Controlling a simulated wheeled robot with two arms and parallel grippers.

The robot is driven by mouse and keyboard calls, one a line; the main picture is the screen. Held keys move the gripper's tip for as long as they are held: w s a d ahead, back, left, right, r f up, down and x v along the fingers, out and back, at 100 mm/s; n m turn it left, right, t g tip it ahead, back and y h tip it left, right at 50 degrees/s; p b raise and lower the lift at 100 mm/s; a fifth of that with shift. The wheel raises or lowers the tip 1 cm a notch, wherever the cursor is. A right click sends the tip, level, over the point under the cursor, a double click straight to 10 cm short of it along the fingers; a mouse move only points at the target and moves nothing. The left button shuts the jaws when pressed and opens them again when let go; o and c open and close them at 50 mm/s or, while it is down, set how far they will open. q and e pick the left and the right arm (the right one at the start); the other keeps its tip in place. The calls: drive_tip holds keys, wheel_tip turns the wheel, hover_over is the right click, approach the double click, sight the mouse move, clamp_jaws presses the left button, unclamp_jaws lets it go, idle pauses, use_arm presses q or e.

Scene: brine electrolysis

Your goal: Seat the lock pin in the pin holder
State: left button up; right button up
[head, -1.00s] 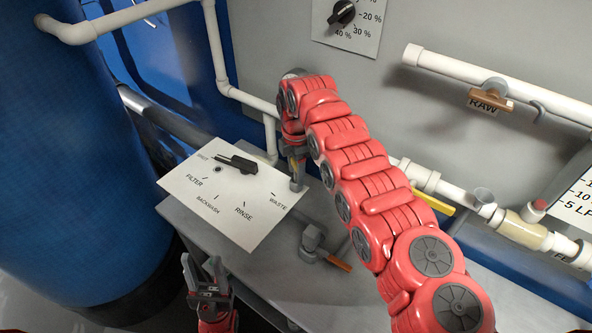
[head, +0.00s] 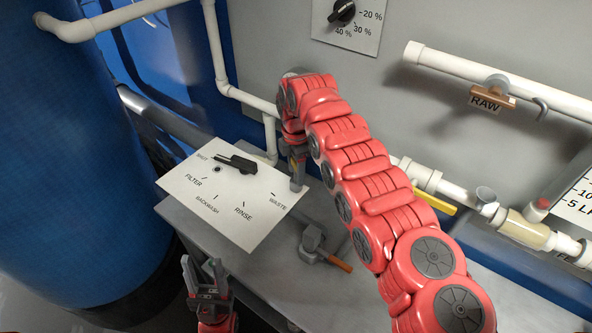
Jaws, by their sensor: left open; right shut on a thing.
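My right arm comes in from the right, and my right gripper (head: 298,184) points down by the right edge of the white valve panel (head: 236,208), near the WASTE mark. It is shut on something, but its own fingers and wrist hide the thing. I cannot make out the lock pin or the pin holder for sure. A black valve handle (head: 238,163) lies on the panel, with a small dark spot (head: 217,170) just below its left end. My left gripper (head: 205,274) is open and empty at the bottom, below the panel's front edge.
A grey fitting with an orange lever (head: 340,264) sits on the grey bench (head: 290,277) right of the panel. White pipes (head: 460,72) run along the back wall. A large blue tank (head: 60,170) stands at the left. The bench front is clear.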

drive_tip(key=shift+s+f+b, duration=0.1)
drive_tip(key=shift+f+b, duration=0.4)
drive_tip(key=shift+b, duration=0.1)
idle(0.4)
drive_tip(key=o, duration=1.4)
drive_tip(key=shift+s, duration=0.1)
drive_tip(key=shift+o, duration=0.2)
